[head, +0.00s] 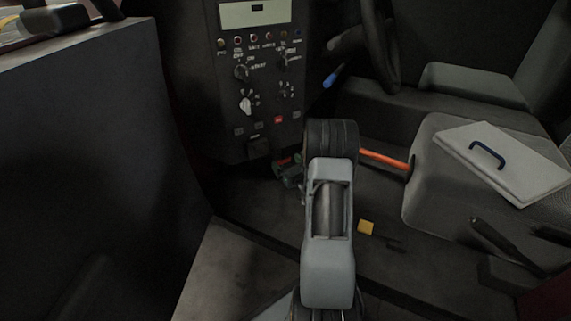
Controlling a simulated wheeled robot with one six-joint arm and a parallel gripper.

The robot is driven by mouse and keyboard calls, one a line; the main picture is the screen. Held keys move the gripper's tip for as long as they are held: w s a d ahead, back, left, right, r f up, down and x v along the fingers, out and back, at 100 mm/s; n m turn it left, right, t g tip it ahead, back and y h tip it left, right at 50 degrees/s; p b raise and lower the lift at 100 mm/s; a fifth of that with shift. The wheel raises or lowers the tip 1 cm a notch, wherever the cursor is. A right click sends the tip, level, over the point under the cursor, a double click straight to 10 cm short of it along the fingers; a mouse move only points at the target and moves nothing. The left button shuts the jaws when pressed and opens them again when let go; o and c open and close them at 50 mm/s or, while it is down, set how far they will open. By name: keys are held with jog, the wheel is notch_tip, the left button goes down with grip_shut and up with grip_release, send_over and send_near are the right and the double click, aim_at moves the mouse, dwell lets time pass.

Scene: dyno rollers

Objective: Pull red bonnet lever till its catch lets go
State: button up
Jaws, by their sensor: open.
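A small red piece (284,161), which looks like the bonnet lever, shows low under the dark control panel, left of my wrist. My gripper (291,173) is a small dark shape right at it, partly hidden behind my arm. The gripper is open. At this size I cannot tell whether its fingers are around the red piece, touching it or just beside it. The lever's mount and catch cannot be made out.
The control panel (262,85) with knobs stands above. An orange-red bar (385,160) runs from behind my wrist to the seat (432,175). A blue-tipped stalk (333,77) sits near the steering wheel (383,45). A yellow block (366,227) lies on the floor.

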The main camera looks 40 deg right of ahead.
jog(key=shift+w+d, duration=0.1)
jog(key=shift+w, duration=0.8)
jog(key=shift+c, duration=0.3)
